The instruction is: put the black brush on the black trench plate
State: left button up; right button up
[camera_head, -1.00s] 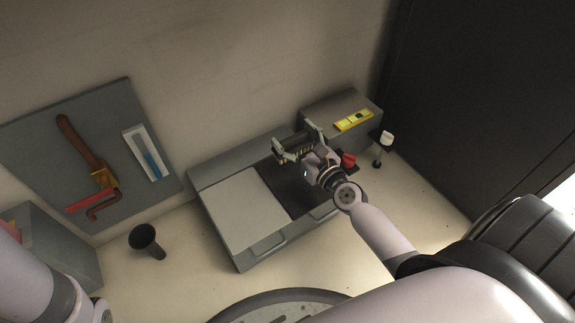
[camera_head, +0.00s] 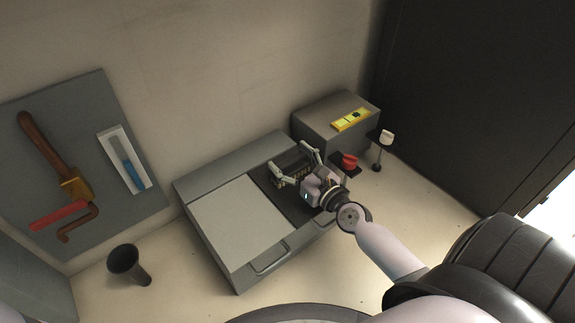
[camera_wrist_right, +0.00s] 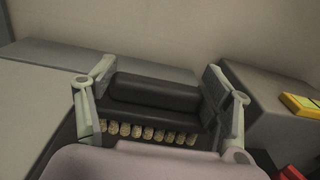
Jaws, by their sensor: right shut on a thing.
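The black brush (camera_head: 292,164) has a dark block body and a row of pale bristle tufts. It also shows in the wrist view (camera_wrist_right: 155,92), lying crosswise between the fingers. My right gripper (camera_head: 289,157) is shut on it, one finger at each end, with the bristles toward the palm side in the wrist view. The black trench plate (camera_head: 288,202) is the dark panel in the grey low unit, right of its pale panel. The brush is over the plate's far part. I cannot tell whether they touch. My left gripper is out of view.
A grey box (camera_head: 312,128) with a yellow level (camera_head: 351,119) stands behind right. A red knob (camera_head: 349,160) and a white-topped post (camera_head: 386,138) are close to my right arm. A black funnel (camera_head: 124,260) stands on the floor at left.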

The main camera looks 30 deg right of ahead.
aim_at(293, 163)
jog(key=shift+r, duration=0.1)
jog(key=o, duration=0.7)
jog(key=shift+f, duration=0.2)
jog(key=o, duration=0.5)
jog(key=shift+r, duration=0.2)
jog(key=s, duration=0.2)
jog(key=s+b, duration=0.1)
jog(key=s, duration=0.3)
jog(key=shift+s+d+f+b, duration=0.1)
jog(key=shift+d+f+b, duration=0.15)
jog(key=shift+b, duration=0.05)
jog(key=shift+s+d+r, duration=0.15)
jog(key=shift+s, duration=1.3)
jog(key=shift+s+d+r, duration=0.1)
jog(key=shift+s, duration=1.35)
